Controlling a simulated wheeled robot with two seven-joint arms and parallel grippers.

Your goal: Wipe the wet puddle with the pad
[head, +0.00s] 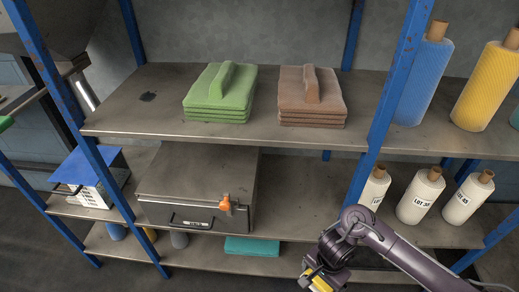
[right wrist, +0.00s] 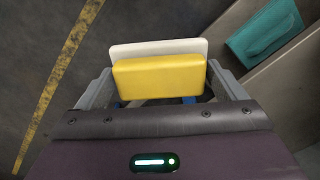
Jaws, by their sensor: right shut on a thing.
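The pad (right wrist: 160,77) has a yellow block in front of a white layer. It sits between the fingers of my right gripper (right wrist: 160,88), which is shut on it. In the head view, my right gripper (head: 318,276) is at the bottom edge, in front of the lower shelves, and part of the yellow pad (head: 320,284) shows there. In the right wrist view the pad is over the dark floor, touching nothing but the gripper. No clear wet puddle shows in either view. My left gripper is not in view.
A shelf rack with blue posts (head: 398,75) fills the head view. Green folded cloth (head: 217,95) and brown folded cloth (head: 312,98) lie on its upper shelf. A teal item (right wrist: 265,32) lies lowest.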

